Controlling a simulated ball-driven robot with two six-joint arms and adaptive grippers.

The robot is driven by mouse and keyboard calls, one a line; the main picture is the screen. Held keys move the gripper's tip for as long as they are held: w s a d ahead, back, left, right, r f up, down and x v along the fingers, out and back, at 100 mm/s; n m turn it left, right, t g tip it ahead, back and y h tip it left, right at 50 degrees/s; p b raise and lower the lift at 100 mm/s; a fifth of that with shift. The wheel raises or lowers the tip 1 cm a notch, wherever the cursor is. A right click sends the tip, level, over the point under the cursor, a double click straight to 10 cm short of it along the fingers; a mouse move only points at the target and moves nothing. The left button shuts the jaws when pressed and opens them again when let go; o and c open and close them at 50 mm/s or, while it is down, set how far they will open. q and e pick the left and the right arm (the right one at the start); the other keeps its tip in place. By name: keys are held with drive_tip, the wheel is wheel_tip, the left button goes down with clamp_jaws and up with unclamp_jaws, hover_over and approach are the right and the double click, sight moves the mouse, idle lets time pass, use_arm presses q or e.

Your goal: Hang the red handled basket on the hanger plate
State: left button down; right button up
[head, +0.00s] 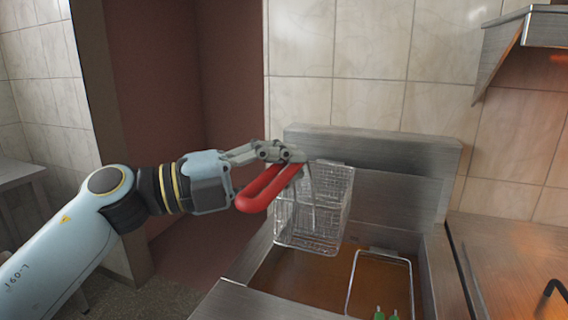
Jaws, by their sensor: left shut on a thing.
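The wire basket (318,212) hangs in the air above the left part of the fryer, in front of the steel back plate (405,150), which looks like the hanger plate. Its red handle (262,190) points toward me and to the left. My left gripper (288,157) is shut on the red handle near the basket's end. The basket looks roughly upright. I cannot tell whether it touches the plate. My right gripper is not in view.
A second basket with a green handle (380,315) sits low in the fryer vat (290,275) on the right. A metal hood (520,40) juts out at the upper right. A steel worktop (515,260) lies right of the fryer.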

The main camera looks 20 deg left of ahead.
use_arm(q)
drive_tip(key=shift+f+b, duration=0.4)
drive_tip(key=shift+f, duration=0.15)
drive_tip(key=c, duration=1.2)
unclamp_jaws()
drive_tip(key=shift+f, duration=0.1)
drive_tip(key=v, duration=1.2)
